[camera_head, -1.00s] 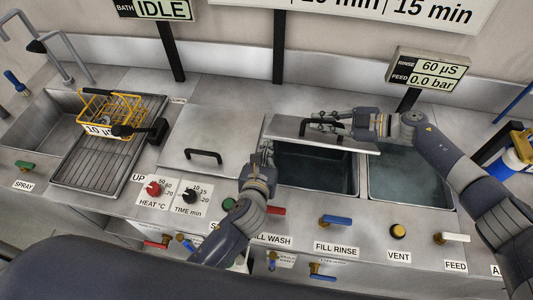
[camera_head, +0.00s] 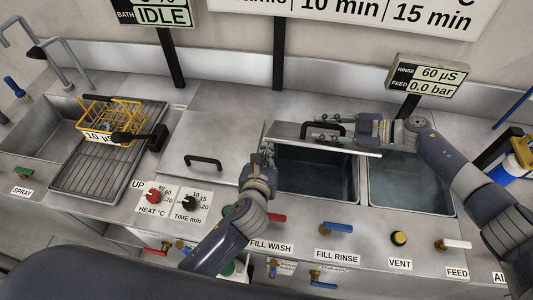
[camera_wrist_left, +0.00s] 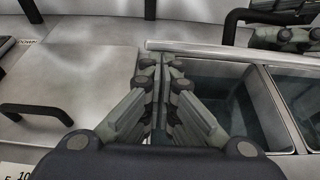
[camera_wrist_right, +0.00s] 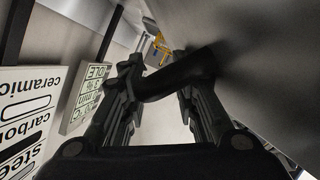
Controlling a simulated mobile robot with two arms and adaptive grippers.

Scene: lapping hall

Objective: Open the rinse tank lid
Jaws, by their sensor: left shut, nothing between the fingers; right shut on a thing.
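The rinse tank lid (camera_head: 350,143) is a grey metal panel, tilted up at the back of the open, water-filled rinse tank (camera_head: 318,178). Its black handle (camera_head: 316,130) is in my right gripper (camera_head: 325,127), which is shut on it. In the right wrist view the dark handle (camera_wrist_right: 180,75) lies between the fingers, with the grey lid (camera_wrist_right: 240,50) filling the right.
A closed lid with a black handle (camera_head: 203,162) lies left of my left gripper. A second open tank (camera_head: 412,185) is to the right. Valves and knobs, including the blue-handled valve (camera_head: 338,228), line the front. A yellow basket (camera_head: 108,118) stands on the left rack.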

